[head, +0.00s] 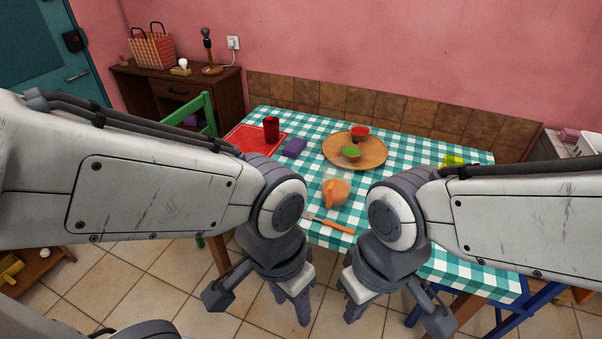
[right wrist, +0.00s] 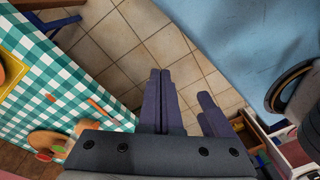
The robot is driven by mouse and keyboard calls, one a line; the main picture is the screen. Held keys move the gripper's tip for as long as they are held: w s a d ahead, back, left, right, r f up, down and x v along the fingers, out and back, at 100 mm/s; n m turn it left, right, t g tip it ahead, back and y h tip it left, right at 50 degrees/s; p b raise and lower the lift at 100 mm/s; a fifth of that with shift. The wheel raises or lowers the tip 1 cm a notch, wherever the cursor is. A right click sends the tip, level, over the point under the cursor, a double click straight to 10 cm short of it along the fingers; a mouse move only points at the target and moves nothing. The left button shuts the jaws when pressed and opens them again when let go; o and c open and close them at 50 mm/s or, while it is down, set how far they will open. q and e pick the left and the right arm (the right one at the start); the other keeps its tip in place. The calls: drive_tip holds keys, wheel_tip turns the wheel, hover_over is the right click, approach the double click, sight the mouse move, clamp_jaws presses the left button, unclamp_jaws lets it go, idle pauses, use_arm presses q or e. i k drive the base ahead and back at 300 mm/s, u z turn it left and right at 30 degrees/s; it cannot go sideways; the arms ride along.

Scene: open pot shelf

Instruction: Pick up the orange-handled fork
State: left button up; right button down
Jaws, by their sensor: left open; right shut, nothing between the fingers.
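The orange-handled fork (head: 338,227) lies on the checked tablecloth near the table's front edge, its tines toward the left. The orange handle also shows in the right wrist view (right wrist: 98,105). My left gripper (head: 291,303) is open and empty, in front of the table edge and left of the fork. My right gripper (head: 351,300) is shut and empty, also in front of the table edge. In the right wrist view its fingers (right wrist: 163,90) are together over the tiled floor, apart from the fork.
An orange pitcher (head: 338,192) stands just behind the fork. A red cup (head: 271,128) and a purple block (head: 294,148) are at the left. A green chair (head: 209,115) stands beside the table.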

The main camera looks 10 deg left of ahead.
sight(310, 216)
drive_tip(key=z, duration=1.45)
drive_tip(key=i, duration=0.85)
drive_tip(key=u, duration=2.7)
